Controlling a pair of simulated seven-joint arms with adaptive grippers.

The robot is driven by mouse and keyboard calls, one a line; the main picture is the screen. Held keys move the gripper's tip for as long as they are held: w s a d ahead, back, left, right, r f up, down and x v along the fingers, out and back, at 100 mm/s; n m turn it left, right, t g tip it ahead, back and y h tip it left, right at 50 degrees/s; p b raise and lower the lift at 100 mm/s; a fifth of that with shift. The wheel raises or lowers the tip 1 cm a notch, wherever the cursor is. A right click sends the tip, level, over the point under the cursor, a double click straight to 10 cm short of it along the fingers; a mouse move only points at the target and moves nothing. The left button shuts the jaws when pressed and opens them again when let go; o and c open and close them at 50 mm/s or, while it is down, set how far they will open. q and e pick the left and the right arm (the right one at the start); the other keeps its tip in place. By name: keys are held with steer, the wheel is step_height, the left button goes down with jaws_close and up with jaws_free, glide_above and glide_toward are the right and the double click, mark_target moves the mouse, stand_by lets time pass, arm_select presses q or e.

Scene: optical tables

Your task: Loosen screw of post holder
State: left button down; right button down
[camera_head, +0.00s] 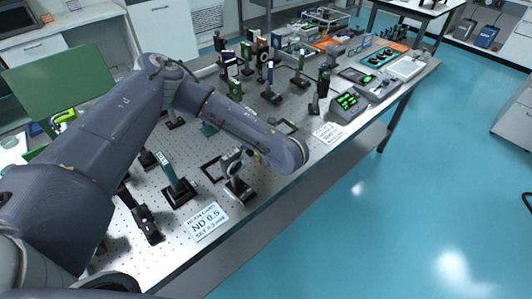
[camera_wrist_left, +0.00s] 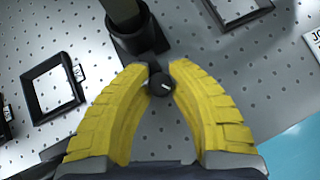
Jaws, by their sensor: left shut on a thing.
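The post holder (camera_wrist_left: 138,38) is a black cylinder on a dark base at the top of the left wrist view, with a post rising out of it. Its screw (camera_wrist_left: 161,86) is a small black round knob with a white mark, on the side facing me. My left gripper (camera_wrist_left: 160,76) has two yellow curved fingers whose tips close around the knob from both sides. In the head view the post holder (camera_head: 240,190) stands near the table's front edge, carrying a round mount. My left gripper (camera_head: 257,158) is mostly hidden behind my wrist there. My right gripper is not in view.
The perforated optical table (camera_head: 135,210) holds several other posts and mounts. Square black frames lie flat near the holder, one at left (camera_wrist_left: 52,85) in the wrist view. Beyond that edge is open blue floor (camera_head: 400,220).

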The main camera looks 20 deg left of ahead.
arm_select(q)
steer(key=c, duration=1.2)
jaws_free()
steer(key=v, duration=1.2)
